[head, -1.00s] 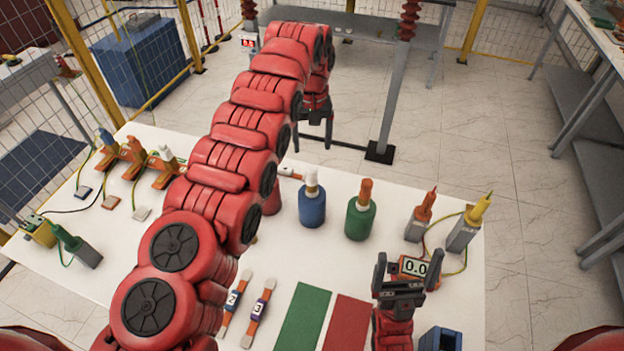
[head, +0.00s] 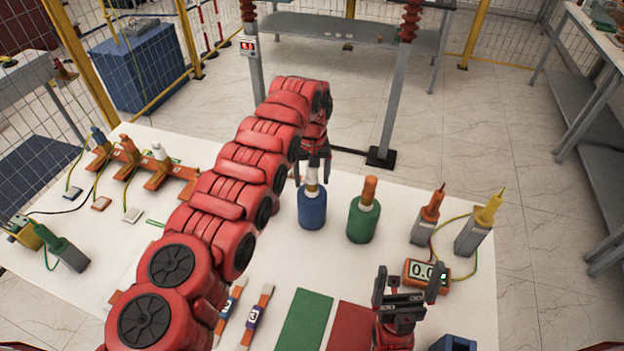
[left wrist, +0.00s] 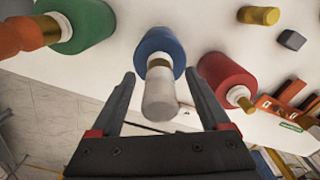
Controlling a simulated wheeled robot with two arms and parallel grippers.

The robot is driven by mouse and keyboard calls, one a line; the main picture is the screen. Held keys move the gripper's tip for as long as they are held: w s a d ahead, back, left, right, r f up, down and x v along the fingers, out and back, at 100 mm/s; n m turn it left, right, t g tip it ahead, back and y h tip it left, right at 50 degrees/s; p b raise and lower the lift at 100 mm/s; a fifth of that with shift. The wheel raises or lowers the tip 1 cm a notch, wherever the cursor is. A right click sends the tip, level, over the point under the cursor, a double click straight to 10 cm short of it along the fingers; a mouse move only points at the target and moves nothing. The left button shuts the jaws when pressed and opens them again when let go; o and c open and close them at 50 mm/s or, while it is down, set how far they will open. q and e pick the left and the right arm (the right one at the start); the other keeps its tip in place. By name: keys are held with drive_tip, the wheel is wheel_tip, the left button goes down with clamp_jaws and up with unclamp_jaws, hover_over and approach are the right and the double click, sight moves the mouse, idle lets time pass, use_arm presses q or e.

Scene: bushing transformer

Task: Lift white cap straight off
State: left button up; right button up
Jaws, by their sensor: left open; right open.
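The white cap (head: 311,176) sits upright on the blue bottle (head: 312,208) on the white table. In the left wrist view the white cap (left wrist: 160,95) lies between the two spread fingers of my left gripper (left wrist: 157,95), with a brass-coloured ring below it on the blue bottle (left wrist: 160,44). My left gripper (head: 314,172) is open, pointing down at the cap from above and behind, with visible gaps beside the cap in the wrist view. My right gripper (head: 409,286) is open and empty above the table's front right.
A green bottle (head: 363,218) with an orange cap stands right of the blue one. A red bottle (left wrist: 226,80) stands on the other side, mostly hidden by my arm in the head view. A meter (head: 427,271) and two grey-based probes stand at the right.

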use_arm(q)
drive_tip(key=shift+s+r, duration=0.1)
drive_tip(key=shift+r, duration=0.05)
drive_tip(key=shift+c, duration=0.2)
clamp_jaws()
